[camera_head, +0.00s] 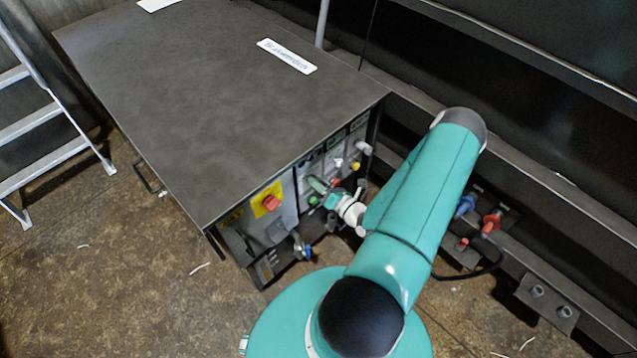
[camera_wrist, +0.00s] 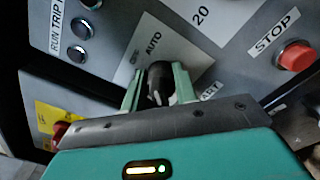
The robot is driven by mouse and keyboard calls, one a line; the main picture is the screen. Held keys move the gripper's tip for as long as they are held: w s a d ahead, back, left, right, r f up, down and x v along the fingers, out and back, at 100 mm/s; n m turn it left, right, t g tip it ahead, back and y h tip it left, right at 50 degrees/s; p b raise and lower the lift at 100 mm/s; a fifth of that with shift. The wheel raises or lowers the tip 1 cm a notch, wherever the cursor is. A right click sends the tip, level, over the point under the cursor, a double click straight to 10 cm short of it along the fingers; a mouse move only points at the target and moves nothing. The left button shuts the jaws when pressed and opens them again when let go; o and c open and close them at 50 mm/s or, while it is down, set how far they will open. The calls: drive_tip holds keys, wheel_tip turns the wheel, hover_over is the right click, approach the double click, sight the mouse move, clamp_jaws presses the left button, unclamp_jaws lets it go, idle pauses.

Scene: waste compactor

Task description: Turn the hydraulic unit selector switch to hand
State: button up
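The selector switch is a black knob (camera_wrist: 160,80) on a light grey panel, with the word AUTO printed just above it in the wrist view. My gripper (camera_wrist: 156,72) has its two green fingers on either side of the knob. The right finger looks close to or touching it, and a narrow gap shows at the left. In the head view my gripper (camera_head: 326,192) is at the front panel of the hydraulic unit (camera_head: 220,90), and hides the switch there. The HAND label is not visible.
A red STOP button (camera_wrist: 294,56) is right of the switch, and a RUN/TRIP lamp column (camera_wrist: 80,28) is left. A red emergency button (camera_head: 270,203) on yellow sits on the front panel. A ladder (camera_head: 45,130) stands left.

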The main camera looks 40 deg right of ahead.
drive_tip(key=shift+n, duration=0.4)
drive_tip(key=n, duration=0.4)
drive_tip(key=shift+a+n, duration=0.1)
drive_tip(key=shift+n, duration=0.3)
drive_tip(key=n, duration=1.2)
drive_tip(key=shift+s+a, duration=0.1)
drive_tip(key=shift+a, duration=0.05)
drive_tip(key=o, duration=0.6)
